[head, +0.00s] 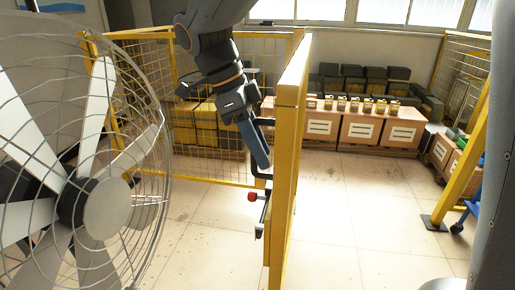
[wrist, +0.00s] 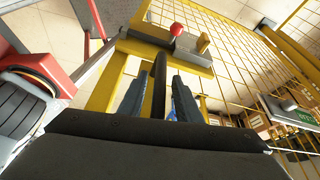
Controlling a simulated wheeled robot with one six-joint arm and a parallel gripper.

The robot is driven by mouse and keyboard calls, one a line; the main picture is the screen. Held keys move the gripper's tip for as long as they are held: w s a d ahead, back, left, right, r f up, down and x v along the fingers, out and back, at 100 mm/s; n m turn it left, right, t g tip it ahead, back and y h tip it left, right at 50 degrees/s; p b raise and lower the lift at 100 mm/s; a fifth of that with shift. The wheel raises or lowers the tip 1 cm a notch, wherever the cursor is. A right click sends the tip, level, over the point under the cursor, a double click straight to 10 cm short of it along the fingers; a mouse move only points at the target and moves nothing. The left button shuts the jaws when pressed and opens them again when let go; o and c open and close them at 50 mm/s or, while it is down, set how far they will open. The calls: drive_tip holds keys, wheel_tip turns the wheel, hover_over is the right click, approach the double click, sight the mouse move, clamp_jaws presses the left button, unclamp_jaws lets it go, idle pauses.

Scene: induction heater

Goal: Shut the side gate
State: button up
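The side gate (head: 286,165) is a yellow-framed mesh panel, seen nearly edge-on in the head view, and it stands ajar. A black bar handle (head: 262,178) is on its left face, with a red-knobbed latch (head: 252,197) below. My gripper (head: 262,160) reaches down to the handle from above. In the wrist view, the black handle (wrist: 159,82) lies between the two fingers of my gripper (wrist: 158,90). The fingers are apart, with gaps seen on both sides of the bar. The red knob (wrist: 176,29) shows beyond the fingertips.
A large caged fan (head: 85,180) fills the left of the head view. Yellow mesh fencing (head: 225,175) stands behind the arm. A yellow post (head: 465,175) stands at right. Boxes (head: 375,132) line the back wall. The floor (head: 350,215) right of the gate is clear.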

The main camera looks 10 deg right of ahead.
drive_tip(key=shift+d+f, duration=0.1)
drive_tip(key=shift+f, duration=0.1)
clamp_jaws()
